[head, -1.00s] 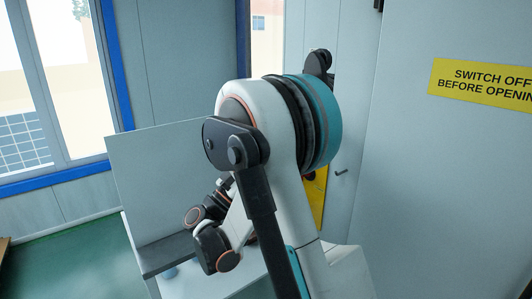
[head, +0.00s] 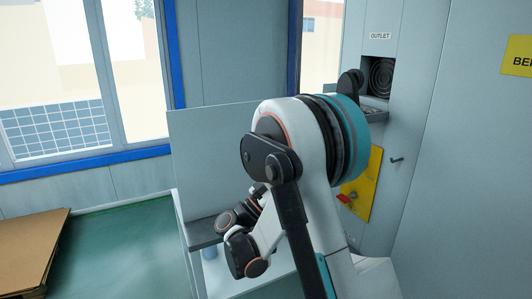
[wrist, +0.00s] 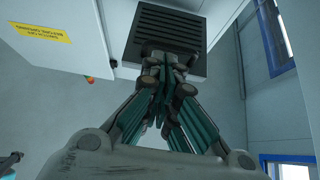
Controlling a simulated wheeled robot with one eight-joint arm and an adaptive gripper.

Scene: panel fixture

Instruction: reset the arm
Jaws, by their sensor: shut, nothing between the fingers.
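My gripper (wrist: 165,72) shows in the wrist view with its dark fingers and teal pads together at the tips. It is shut and holds nothing. Its tips overlap the lower edge of a dark slatted grille in the picture; I cannot tell the gap between them. In the head view my arm (head: 300,150) is folded, with a white and teal joint high in the middle and its wrist joints low. My gripper cannot be made out in that view.
A yellow panel (head: 362,185) with a red knob is right of my arm, below a recess labelled OUTLET (head: 380,36). A grey partition (head: 215,150) and ledge stand close behind the arm. Cardboard (head: 30,245) lies at left. Green floor (head: 110,240) is clear between.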

